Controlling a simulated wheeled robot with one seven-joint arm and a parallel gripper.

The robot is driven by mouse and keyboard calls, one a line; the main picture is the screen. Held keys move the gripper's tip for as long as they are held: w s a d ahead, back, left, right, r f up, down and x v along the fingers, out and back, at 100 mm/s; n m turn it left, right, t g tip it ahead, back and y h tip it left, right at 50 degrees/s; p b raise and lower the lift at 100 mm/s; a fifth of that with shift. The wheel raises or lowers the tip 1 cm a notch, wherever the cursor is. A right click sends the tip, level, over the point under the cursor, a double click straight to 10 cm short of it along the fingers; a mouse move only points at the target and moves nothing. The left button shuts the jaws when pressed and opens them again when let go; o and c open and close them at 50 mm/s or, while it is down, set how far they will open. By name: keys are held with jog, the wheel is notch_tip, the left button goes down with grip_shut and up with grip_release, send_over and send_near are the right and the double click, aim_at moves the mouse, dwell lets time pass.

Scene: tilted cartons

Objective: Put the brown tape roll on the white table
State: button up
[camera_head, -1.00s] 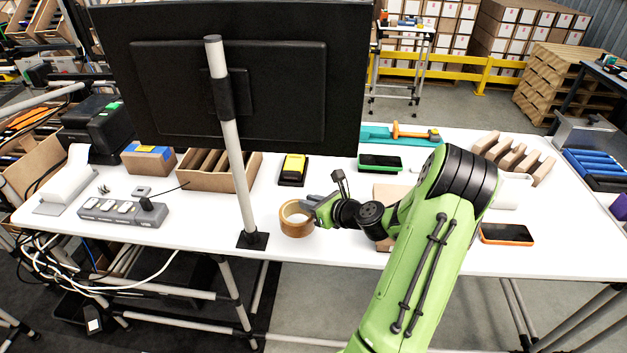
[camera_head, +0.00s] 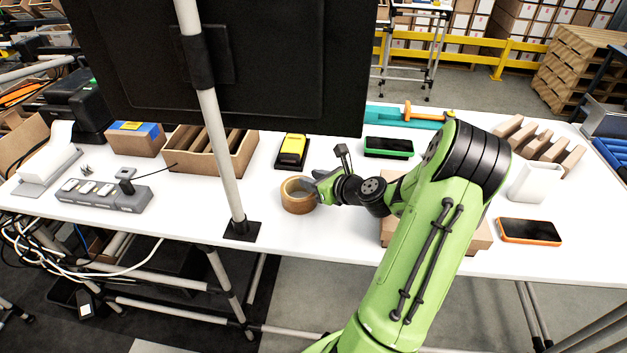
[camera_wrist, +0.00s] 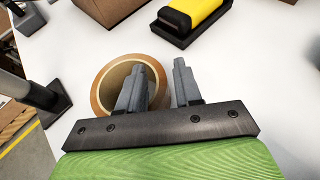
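The brown tape roll (camera_head: 298,195) is at the white table's (camera_head: 330,235) front middle, right of the monitor pole. Whether it touches the tabletop or hangs just above it cannot be told. My gripper (camera_head: 317,187) reaches it from the right. In the wrist view my gripper (camera_wrist: 158,85) has one finger inside the roll's ring and the other outside, close about the right wall of the tape roll (camera_wrist: 103,92). It appears shut on that wall. The left finger hides part of the ring.
A black monitor (camera_head: 225,60) on a pole (camera_head: 222,150) stands left of the roll. Behind the roll lies a yellow-black device (camera_head: 292,150). A carton (camera_head: 480,236) is partly behind my arm. An orange-edged phone (camera_head: 530,231) lies right. Table around the roll's front is clear.

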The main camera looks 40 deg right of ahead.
jog(key=shift+o, duration=0.6)
jog(key=shift+r, duration=0.1)
jog(key=p+v, duration=0.3)
jog(key=v, duration=0.9)
jog(key=w+a+r+n+g+y, duration=0.1)
jog(key=a+n+g, duration=0.3)
jog(key=a+n, duration=0.6)
jog(key=w+a+r+n+g+y, duration=0.15)
jog(key=a+n+g, duration=0.25)
jog(key=a+n, duration=0.65)
jog(key=s+a+r+n+h, duration=0.1)
jog(key=s+a+r+n, duration=0.2)
jog(key=s+n, duration=0.3)
jog(key=s+a+r+n+h, duration=0.1)
jog(key=s+a+r+n, duration=0.3)
jog(key=n, duration=0.6)
jog(key=shift+s+r, duration=0.4)
jog(key=shift+s, duration=0.5)
